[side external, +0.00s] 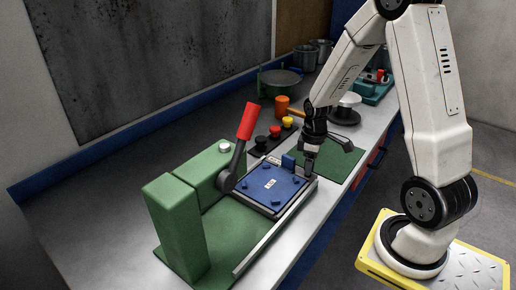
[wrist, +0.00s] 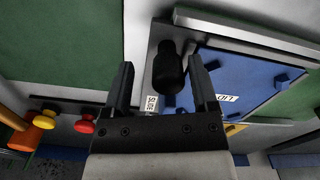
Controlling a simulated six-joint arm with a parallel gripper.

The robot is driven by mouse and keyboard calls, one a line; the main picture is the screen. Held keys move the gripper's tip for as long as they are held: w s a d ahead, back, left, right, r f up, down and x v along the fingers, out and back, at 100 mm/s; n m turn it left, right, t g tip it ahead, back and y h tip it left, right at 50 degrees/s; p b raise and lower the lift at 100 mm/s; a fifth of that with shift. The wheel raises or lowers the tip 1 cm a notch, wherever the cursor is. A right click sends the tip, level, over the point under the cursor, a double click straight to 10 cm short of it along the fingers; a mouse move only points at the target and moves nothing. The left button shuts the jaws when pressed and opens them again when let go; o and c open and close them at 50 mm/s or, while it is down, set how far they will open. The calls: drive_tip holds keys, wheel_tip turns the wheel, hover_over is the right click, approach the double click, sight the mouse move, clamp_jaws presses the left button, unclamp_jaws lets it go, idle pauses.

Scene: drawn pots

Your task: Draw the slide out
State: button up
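The slide is a grey plate (wrist: 145,50) with a label and an upright black knob (wrist: 169,70) at its end. On it lies a blue plate (side external: 268,186) marked with a label and bearing small blue knobs; it also shows in the wrist view (wrist: 240,82). The slide sits on the green base of a press-like fixture (side external: 178,215). My gripper (side external: 309,168) is low at the slide's far right end. In the wrist view my gripper (wrist: 161,62) has its fingers apart on either side of the black knob, with gaps visible. The side view hides the knob.
A red-handled lever (side external: 248,122) rises beside the slide. A strip with black, red and yellow buttons (side external: 274,133) and an orange mallet (side external: 283,104) lie behind my gripper.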

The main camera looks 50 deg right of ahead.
drive_tip(key=shift+a, duration=0.1)
drive_tip(key=shift+r, duration=3.95)
drive_tip(key=s+a+f+m+t, duration=0.1)
drive_tip(key=a, duration=0.7)
drive_tip(key=s+a+f+m+t, duration=0.1)
drive_tip(key=a+m, duration=0.1)
drive_tip(key=a, duration=0.7)
drive_tip(key=shift+s+a+m+t, duration=0.3)
drive_tip(key=shift+s, duration=0.1)
